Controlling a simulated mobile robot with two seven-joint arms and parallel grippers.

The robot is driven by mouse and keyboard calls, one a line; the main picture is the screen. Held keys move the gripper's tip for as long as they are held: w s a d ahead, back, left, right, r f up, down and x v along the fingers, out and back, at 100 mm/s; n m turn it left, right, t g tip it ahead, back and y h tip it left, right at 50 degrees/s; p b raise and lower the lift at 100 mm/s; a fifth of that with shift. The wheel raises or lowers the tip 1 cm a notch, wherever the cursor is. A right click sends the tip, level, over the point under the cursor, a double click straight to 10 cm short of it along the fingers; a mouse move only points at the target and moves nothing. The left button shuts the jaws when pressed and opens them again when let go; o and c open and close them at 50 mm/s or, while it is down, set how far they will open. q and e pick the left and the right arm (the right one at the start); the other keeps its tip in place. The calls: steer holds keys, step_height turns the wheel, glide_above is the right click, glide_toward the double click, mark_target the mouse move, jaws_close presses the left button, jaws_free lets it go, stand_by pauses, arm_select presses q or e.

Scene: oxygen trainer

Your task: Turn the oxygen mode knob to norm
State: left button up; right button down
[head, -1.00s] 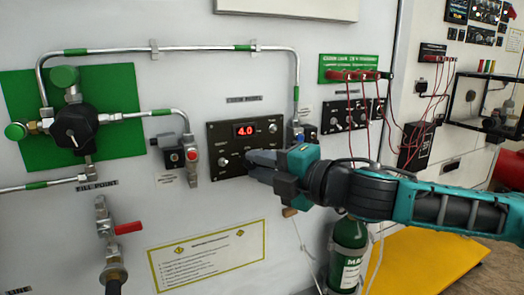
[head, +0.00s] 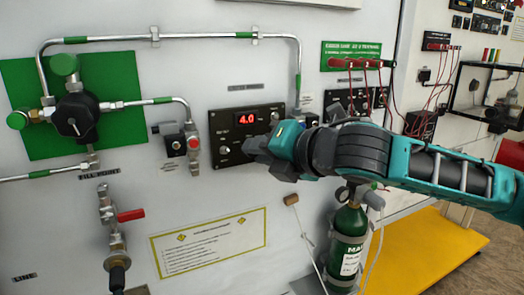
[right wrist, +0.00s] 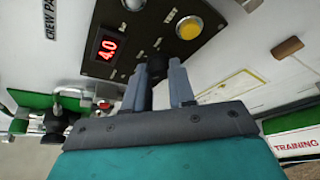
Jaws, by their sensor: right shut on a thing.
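The black oxygen panel (head: 219,124) with a red 4.0 display is on the white wall, left of centre in the head view. It also shows in the right wrist view (right wrist: 112,22). My right gripper (head: 252,147) is at the panel's lower right and hides that part from the head. In the right wrist view, my right gripper's fingers (right wrist: 157,72) stand on either side of a dark knob (right wrist: 157,66) and are shut on it. The knob's pointer and chosen mode cannot be made out. My left gripper is in neither view.
A red-buttoned valve unit (head: 174,144) and metal pipes are left of the panel. A yellow round button (right wrist: 188,28) is near the knob. A green cylinder (head: 348,240) stands below my right arm. An instruction placard (head: 208,243) is under the panel.

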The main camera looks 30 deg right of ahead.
stand_by(0.4)
steer(key=c, duration=0.9)
jaws_free()
steer(key=shift+c, duration=0.2)
steer(key=b+v, duration=0.9)
steer(key=v, duration=0.4)
steer(key=shift+b, duration=0.4)
